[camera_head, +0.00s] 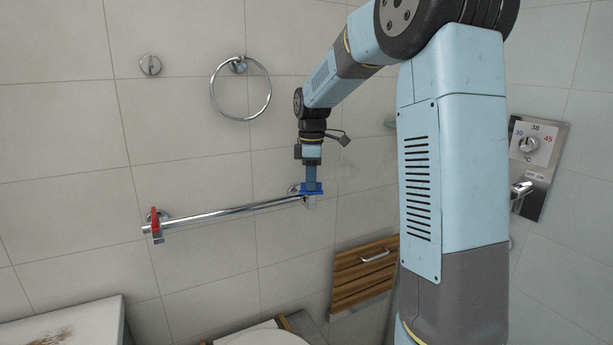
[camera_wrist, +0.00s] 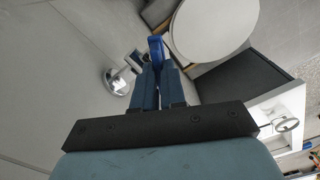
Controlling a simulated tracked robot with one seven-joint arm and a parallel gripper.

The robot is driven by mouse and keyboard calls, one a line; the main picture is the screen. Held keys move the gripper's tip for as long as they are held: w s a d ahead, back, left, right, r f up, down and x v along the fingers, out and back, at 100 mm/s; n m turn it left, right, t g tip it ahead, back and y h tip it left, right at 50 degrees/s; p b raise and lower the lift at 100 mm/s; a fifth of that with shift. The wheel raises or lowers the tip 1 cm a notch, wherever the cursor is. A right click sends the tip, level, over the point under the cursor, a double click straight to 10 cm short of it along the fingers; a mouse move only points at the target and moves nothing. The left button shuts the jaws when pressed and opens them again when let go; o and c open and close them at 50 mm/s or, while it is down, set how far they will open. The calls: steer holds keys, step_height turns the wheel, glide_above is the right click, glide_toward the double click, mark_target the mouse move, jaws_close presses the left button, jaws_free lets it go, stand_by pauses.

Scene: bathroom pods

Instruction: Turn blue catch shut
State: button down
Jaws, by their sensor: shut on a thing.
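The blue catch (camera_head: 313,187) sits at the right end of a chrome rail (camera_head: 230,210) on the tiled wall. My gripper (camera_head: 311,186) comes down on it from above and is shut on it. In the wrist view the blue catch (camera_wrist: 155,46) shows between and just beyond my fingertips (camera_wrist: 158,66). My fingers hide part of the catch, so I cannot tell its exact angle. A red catch (camera_head: 155,224) stands upright at the rail's left end.
A towel ring (camera_head: 241,90) and a small chrome wall fitting (camera_head: 150,65) are above the rail. A wooden slatted panel (camera_head: 362,275) is below right. A shower control plate (camera_head: 538,150) is on the right wall. A round white lid (camera_wrist: 212,28) shows in the wrist view.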

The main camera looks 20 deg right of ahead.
steer(key=m, duration=0.6)
steer(key=shift+w+r, duration=0.1)
steer(key=m, duration=0.6)
steer(key=shift+m, duration=0.3)
steer(key=shift+a, duration=0.1)
steer(key=c, duration=1.2)
jaws_free()
step_height(320, 180, up, 14)
